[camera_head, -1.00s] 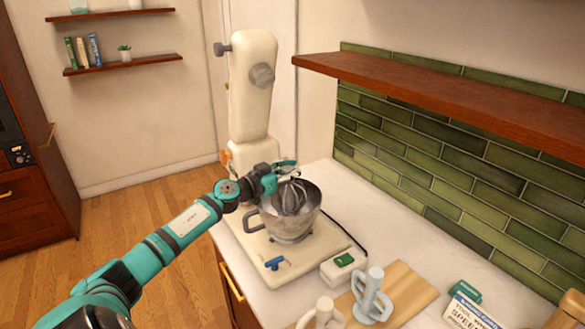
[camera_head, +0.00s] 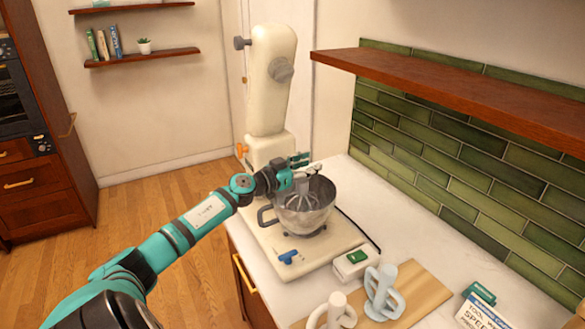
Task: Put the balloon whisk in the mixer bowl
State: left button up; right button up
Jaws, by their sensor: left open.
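The mixer bowl (camera_head: 314,222) is a shiny metal bowl with a side handle, standing on the cream mixer's base (camera_head: 318,254). The balloon whisk (camera_head: 303,197) is inside the bowl, with its wires low and its upper end leaning toward the gripper. My left gripper (camera_head: 306,166) is at the bowl's back-left rim, just above the whisk's upper end. Its fingers are apart. I cannot tell whether a finger still touches the whisk. My right gripper is out of view.
The tilted-up mixer head (camera_head: 272,80) stands behind the bowl. A wooden board (camera_head: 428,290) holds a pale blue-grey attachment (camera_head: 383,292); a whitish one (camera_head: 335,313) stands to its left. A white box with a green top (camera_head: 352,264) is nearby. A shelf (camera_head: 450,92) overhangs at right.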

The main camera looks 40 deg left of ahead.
pick_arm(q)
jog(key=shift+s+f, duration=0.15)
jog(key=shift+s, duration=0.1)
jog(key=s+a+r+b, duration=0.1)
jog(key=s, duration=1)
jog(key=shift+a+r, duration=0.15)
jog(key=shift+a, duration=0.15)
